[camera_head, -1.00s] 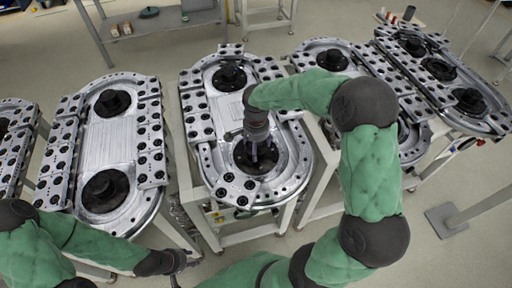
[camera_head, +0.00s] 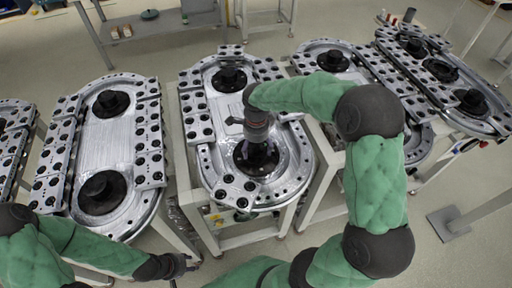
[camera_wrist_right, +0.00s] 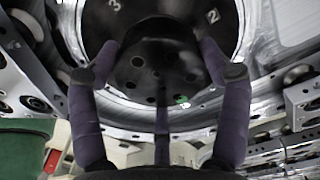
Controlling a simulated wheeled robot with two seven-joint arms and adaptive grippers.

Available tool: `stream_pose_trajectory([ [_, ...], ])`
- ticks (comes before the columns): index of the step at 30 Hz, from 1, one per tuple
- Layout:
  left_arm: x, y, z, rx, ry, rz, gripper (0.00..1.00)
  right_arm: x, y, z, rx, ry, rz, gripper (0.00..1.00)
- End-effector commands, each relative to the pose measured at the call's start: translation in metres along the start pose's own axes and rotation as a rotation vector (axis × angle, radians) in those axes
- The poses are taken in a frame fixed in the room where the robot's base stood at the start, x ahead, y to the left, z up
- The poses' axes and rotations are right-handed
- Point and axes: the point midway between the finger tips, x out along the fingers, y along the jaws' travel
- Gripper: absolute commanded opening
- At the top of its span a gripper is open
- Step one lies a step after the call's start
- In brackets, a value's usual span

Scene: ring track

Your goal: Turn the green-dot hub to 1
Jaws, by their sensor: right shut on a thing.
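The green-dot hub (camera_head: 262,163) is a black hub at the near end of the middle ring track, partly hidden by my right gripper (camera_head: 257,146) above it. In the right wrist view, the dark hub (camera_wrist_right: 150,68) has several holes and a small green dot (camera_wrist_right: 182,99) at its lower right. A white 3 (camera_wrist_right: 113,4) and a 2 (camera_wrist_right: 212,15) show on the dark ring at the top. My right gripper's purple fingers (camera_wrist_right: 160,75) are closed around the hub's post. My left gripper (camera_head: 185,265) is at the lower left, off the tracks; its fingers are unclear.
The middle track (camera_head: 208,160) stands on a light frame, with another black hub (camera_head: 229,77) at its far end. Similar tracks stand left (camera_head: 110,145) and right (camera_head: 440,75). A grey bench (camera_head: 160,25) is at the back. Floor shows between the stands.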

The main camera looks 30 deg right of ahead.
Motion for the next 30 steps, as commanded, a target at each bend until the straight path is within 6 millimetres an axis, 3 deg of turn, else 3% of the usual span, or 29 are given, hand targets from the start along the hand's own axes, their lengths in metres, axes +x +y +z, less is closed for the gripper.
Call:
stream_pose_trajectory([
  [18, 0.0008, -0.0003, -0.0001, 0.000, 0.000, 0.000, 0.40, -0.0012, -0.0009, -0.0025, 0.045, 0.004, -0.002, 0.45],
  [19, 0.0008, -0.0003, -0.0001, 0.000, 0.000, 0.000, 0.40, -0.0012, -0.0009, -0.0025, 0.045, 0.004, -0.002, 0.80],
  [21, 0.0009, -0.0003, 0.0000, 0.000, 0.000, 0.000, 0.40, -0.0012, -0.0009, -0.0023, 0.045, 0.004, -0.002, 1.00],
  [30, 0.0009, -0.0003, -0.0001, 0.000, 0.000, 0.000, 0.40, -0.0005, -0.0002, -0.0011, 0.044, 0.002, -0.001, 1.00],
])
